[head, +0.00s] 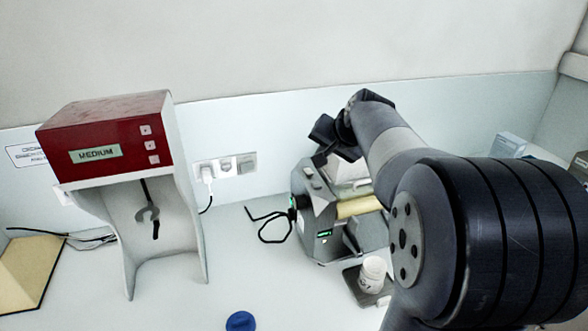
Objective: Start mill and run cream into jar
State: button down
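The mill (322,211) is a grey machine on the bench at the centre, with small green lights or displays and a pale yellow roller-like part (358,207). A white jar (373,274) with dark marking stands upright in front of the mill, on a dark grey plate (352,281). My gripper (326,140) is dark and hangs just above the mill's upper left part. I cannot tell whether it touches the mill or whether its fingers are apart. My arm hides the mill's right side. No cream can be made out.
A red-topped machine (120,139) reading "MEDIUM" stands at the left. A blue lid (240,321) lies at the front edge of view. A black bent handle or cable (268,224) sticks out left of the mill. Wall sockets (225,166) are behind. The bench between the machines is mostly clear.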

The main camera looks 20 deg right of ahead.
aim_at(318, 186)
jog(key=shift+w+a+r, duration=0.1)
jog(key=shift+w+r, duration=0.5)
jog(key=shift+w, duration=0.35)
notch_tip(318, 186, down, 9)
jog(key=b, duration=0.7)
dwell(1.4)
jog(key=shift+f+b, duration=0.35)
jog(key=shift+f+b, duration=0.35)
jog(key=shift+f, duration=0.05)
dwell(0.5)
dwell(0.4)
jog(key=shift+r+p, duration=0.6)
jog(key=shift+r, duration=0.2)
